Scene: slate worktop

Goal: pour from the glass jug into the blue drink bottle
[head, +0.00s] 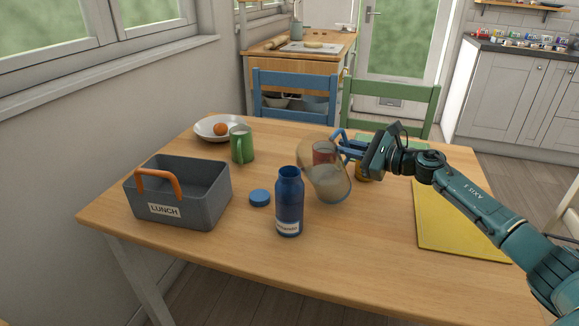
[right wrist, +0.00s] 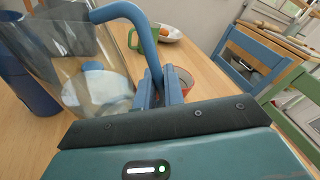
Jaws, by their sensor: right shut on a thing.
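The glass jug (head: 330,187) is clear and held by its blue handle (head: 341,139) in my right gripper (head: 352,150). It is tilted with its mouth toward the left, to the right of the blue drink bottle and apart from it. A pale content seems to show in its lower part; I cannot tell how much. In the right wrist view the jug (right wrist: 50,45) is at the left and the jaws are shut on the handle (right wrist: 150,40). The blue drink bottle (head: 289,203) stands upright with its top uncapped. My left gripper is out of view.
A blue cap (head: 260,197) lies left of the bottle. A grey lunch box (head: 205,205) with an orange handle, a green mug (head: 242,146) and a white bowl (head: 206,128) with an orange fruit stand left. A red cup (right wrist: 185,78) is behind the jug. A yellow board (head: 455,225) lies right.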

